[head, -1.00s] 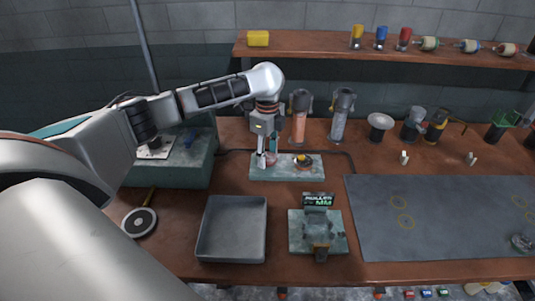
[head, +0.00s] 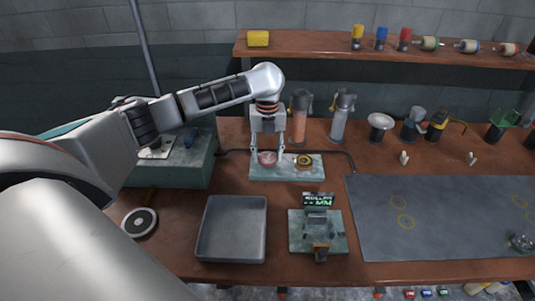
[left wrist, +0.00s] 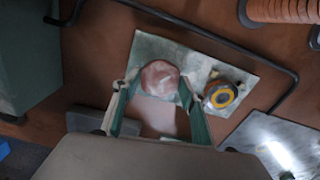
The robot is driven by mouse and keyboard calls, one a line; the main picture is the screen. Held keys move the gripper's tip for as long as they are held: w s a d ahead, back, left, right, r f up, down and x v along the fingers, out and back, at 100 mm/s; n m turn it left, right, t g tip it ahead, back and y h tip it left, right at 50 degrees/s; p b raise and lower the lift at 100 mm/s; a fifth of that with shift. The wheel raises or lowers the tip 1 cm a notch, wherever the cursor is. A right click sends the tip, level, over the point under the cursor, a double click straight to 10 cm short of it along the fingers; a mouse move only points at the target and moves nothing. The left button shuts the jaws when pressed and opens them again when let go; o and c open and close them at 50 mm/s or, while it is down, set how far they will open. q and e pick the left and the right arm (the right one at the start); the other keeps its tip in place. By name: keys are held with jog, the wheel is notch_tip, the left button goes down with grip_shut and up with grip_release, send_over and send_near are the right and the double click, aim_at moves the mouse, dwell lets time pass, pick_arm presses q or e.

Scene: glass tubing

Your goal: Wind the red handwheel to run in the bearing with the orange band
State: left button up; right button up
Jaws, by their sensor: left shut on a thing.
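The pale red handwheel (head: 267,158) sits on the left part of a grey-green plate (head: 289,178) on the bench. My left gripper (head: 267,157) points straight down over it, one finger on each side, and is shut on its rim. The left wrist view shows the handwheel (left wrist: 160,78) between the two fingertips (left wrist: 158,84). The bearing with the orange-yellow band (head: 304,161) sits on the same plate just right of the handwheel. It also shows in the left wrist view (left wrist: 220,95), close to the right finger. My right gripper is not in view.
A grey tray (head: 231,258) and a small stand with a green-lettered display (head: 318,200) are in front of the plate. A dark mat (head: 440,215) lies to the right. Tall cylinders (head: 300,118) stand close behind, and a black cable (head: 350,155) runs around the plate.

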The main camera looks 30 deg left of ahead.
aim_at(268, 157)
pick_arm(q)
jog(key=m, duration=0.5)
jog(key=shift+m, duration=0.3)
jog(key=m, duration=0.5)
jog(key=shift+m, duration=0.4)
jog(key=o, duration=1.1)
notch_tip(268, 157, up, 12)
dwell(0.4)
